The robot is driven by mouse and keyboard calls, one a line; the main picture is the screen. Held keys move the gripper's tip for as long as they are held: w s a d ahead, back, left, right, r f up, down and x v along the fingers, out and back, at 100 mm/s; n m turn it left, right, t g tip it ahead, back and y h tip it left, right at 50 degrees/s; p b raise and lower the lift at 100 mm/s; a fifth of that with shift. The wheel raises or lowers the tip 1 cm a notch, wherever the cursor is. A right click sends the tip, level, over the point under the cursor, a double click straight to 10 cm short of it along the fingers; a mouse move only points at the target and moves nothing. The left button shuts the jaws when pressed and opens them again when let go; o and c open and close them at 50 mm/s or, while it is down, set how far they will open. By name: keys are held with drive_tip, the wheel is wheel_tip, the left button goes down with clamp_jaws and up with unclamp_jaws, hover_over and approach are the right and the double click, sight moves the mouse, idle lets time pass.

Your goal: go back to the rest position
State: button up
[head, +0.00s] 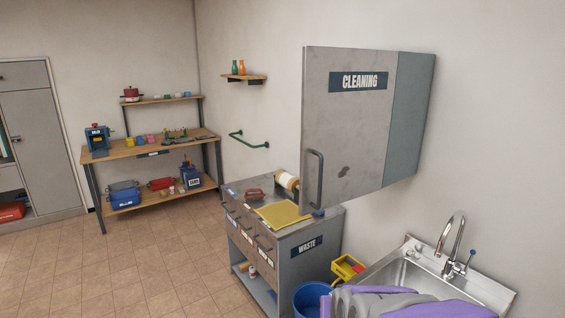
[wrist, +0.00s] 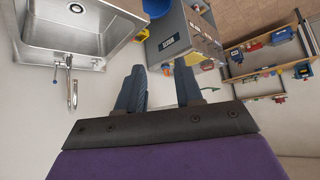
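My gripper (wrist: 159,84) shows in the wrist view with its two dark fingers apart and nothing between them. In the head view, my purple and grey arm (head: 430,308) lies low at the bottom right, in front of the sink (head: 420,275). The fingertips are hard to make out there. The wrist view is upside down, and the sink (wrist: 75,25) shows at its top left, apart from my gripper.
A workbench (head: 150,148) stands farther back. The tiled floor (head: 130,265) at left is clear.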

drive_tip(key=s+f+g, duration=0.1)
drive_tip(key=s+g, duration=0.2)
drive_tip(key=s, duration=0.7)
drive_tip(key=s+d+f+g, duration=0.1)
drive_tip(key=s+f+g, duration=0.1)
drive_tip(key=s, duration=0.7)
drive_tip(key=s+d+f+g+b, duration=0.1)
drive_tip(key=s+g, duration=0.4)
drive_tip(key=s, duration=0.5)
drive_tip(key=shift+s+f+n, duration=0.2)
drive_tip(key=shift+s+n, duration=0.15)
drive_tip(key=shift+n, duration=0.05)
